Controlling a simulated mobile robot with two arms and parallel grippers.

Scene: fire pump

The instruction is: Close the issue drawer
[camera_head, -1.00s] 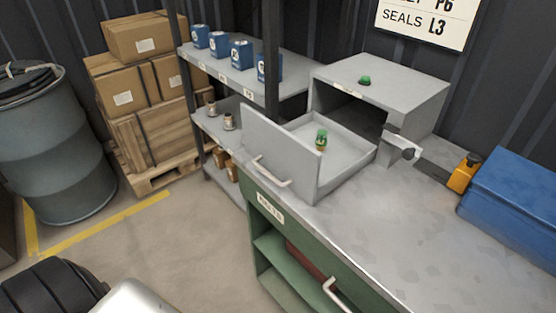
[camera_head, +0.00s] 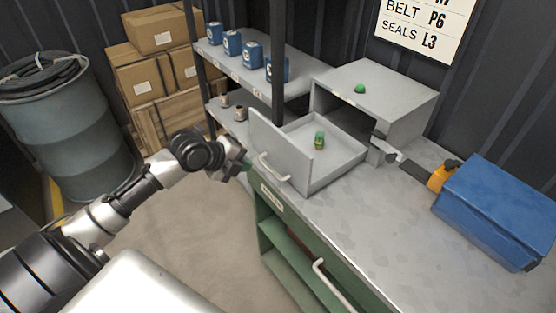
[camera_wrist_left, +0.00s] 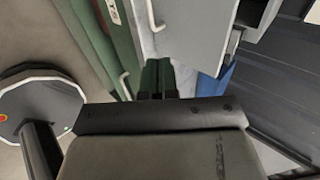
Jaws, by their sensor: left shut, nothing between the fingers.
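The issue drawer (camera_head: 322,178) is a grey tray pulled out of the grey cabinet (camera_head: 400,92) on the bench. Its tall front panel (camera_head: 277,150) carries a pale handle (camera_head: 273,168). A small green-capped item (camera_head: 319,140) stands inside the drawer. My left gripper (camera_head: 243,164) is shut and empty, just left of the drawer front, with a small gap seeming to remain. In the left wrist view the shut green fingers (camera_wrist_left: 157,78) point toward the bench edge, and the drawer front (camera_wrist_left: 195,30) with its handle lies above and to the right. My right gripper is not in view.
The green-fronted bench (camera_head: 400,230) has another handle lower down. A blue toolbox (camera_head: 498,210) and a yellow-black tool (camera_head: 441,178) lie on its right. Shelves with blue cans (camera_head: 232,43) stand behind. A drum (camera_head: 65,125) and boxes (camera_head: 150,70) are at left.

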